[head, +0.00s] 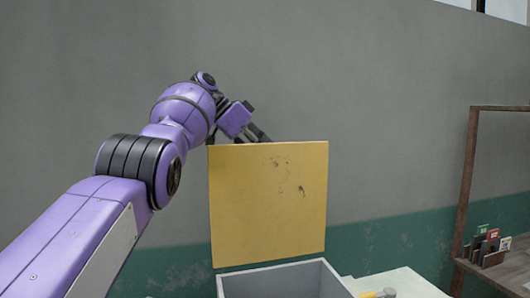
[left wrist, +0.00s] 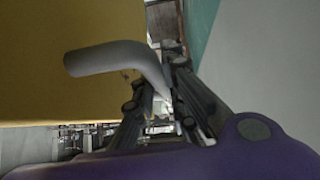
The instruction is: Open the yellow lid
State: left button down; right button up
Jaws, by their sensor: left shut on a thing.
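The yellow lid (head: 268,205) stands upright at the back of a grey open-topped box (head: 275,280) in the head view. Its flat face has a few dark scuffs. It also fills the left of the left wrist view (left wrist: 70,105). A grey bent handle (left wrist: 115,56) comes off the lid. My left gripper (head: 260,134) is at the lid's top edge, its fingertips partly hidden behind it. In the left wrist view my left gripper (left wrist: 166,85) is shut on the handle's end. My right gripper is not in view.
A white surface (head: 405,283) lies right of the box, with a small yellow-and-grey item (head: 383,293) at its near edge. A wooden-framed shelf (head: 467,190) stands at the far right, holding several small items. A grey and green wall is behind.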

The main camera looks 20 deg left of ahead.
pick_arm(q)
jog(key=shift+w+a+f, duration=0.1)
jog(key=shift+w+f, duration=0.05)
jog(key=shift+f, duration=0.05)
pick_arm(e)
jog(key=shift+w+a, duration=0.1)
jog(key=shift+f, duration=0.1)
pick_arm(q)
jog(key=c, duration=1.8)
grip_release()
jog(key=shift+o, duration=0.2)
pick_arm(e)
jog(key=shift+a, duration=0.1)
pick_arm(q)
jog(key=shift+r, duration=0.1)
